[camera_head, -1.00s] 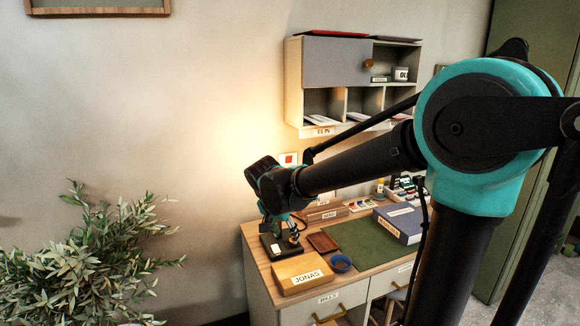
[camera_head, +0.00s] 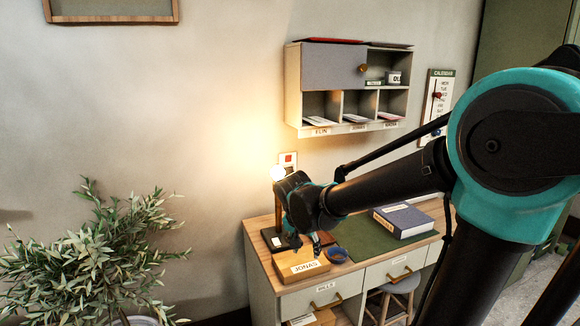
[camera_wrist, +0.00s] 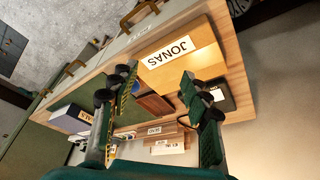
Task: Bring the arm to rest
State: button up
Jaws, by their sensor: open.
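My arm reaches across the head view from the right, with my gripper (camera_head: 318,243) over the left part of the desk (camera_head: 262,226). In the wrist view my gripper (camera_wrist: 165,95) has its two fingers spread apart, with nothing between them. I cannot tell the exact gap between fingers and box.
A lit lamp (camera_head: 278,173) stands at the desk's left back. A blue bowl (camera_head: 337,254) and a blue box (camera_head: 404,221) are on the desk. A wall cubby (camera_head: 335,65) hangs above. A plant (camera_head: 85,255) stands left; a stool (camera_head: 400,285) is in front.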

jog(key=s+d+f+n+y, duration=0.1)
jog(key=s+d+f+n, duration=0.1)
jog(key=s+d+f, duration=0.2)
jog(key=s+d+f+n, duration=0.2)
jog(key=s+d+f, duration=0.3)
jog(key=s+d, duration=0.4)
jog(key=shift+s+d+f+n+t+y, duration=0.3)
jog(key=shift+d+n+y, duration=0.1)
jog(key=shift+d, duration=0.35)
